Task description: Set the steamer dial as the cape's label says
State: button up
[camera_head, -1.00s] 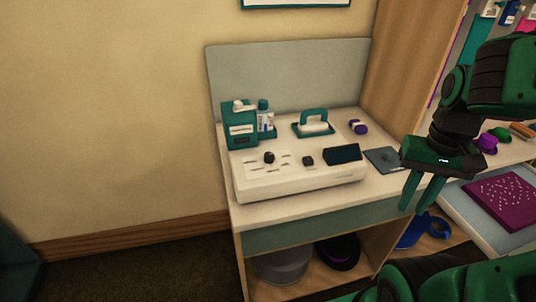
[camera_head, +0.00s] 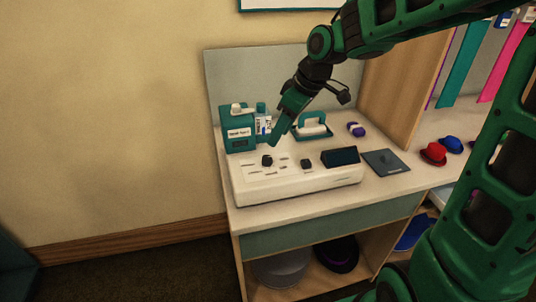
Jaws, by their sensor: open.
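The steamer (camera_head: 298,186) is a low white unit on the table, with a black dial (camera_head: 267,160) at the left of its sloped top. Marks surround the dial, too small to read. A smaller black knob (camera_head: 306,164) and a dark screen (camera_head: 340,156) are to its right. My gripper (camera_head: 274,140) is open and empty, pointing down just above and to the right of the dial, seemingly apart from it. The fingers overlap in this view. I cannot pick out the cape or its label here.
Behind the steamer stand a teal box (camera_head: 238,132), a bottle (camera_head: 262,122) and a teal-handled iron (camera_head: 313,126). A purple roll (camera_head: 356,129) and a dark plate (camera_head: 386,162) lie right. Red (camera_head: 434,153) and blue (camera_head: 452,144) hats sit further right. Shelves below hold more hats.

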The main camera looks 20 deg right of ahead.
aim_at(267, 157)
jog(key=x, duration=1)
jog(key=shift+d, duration=0.1)
jog(key=c, duration=1)
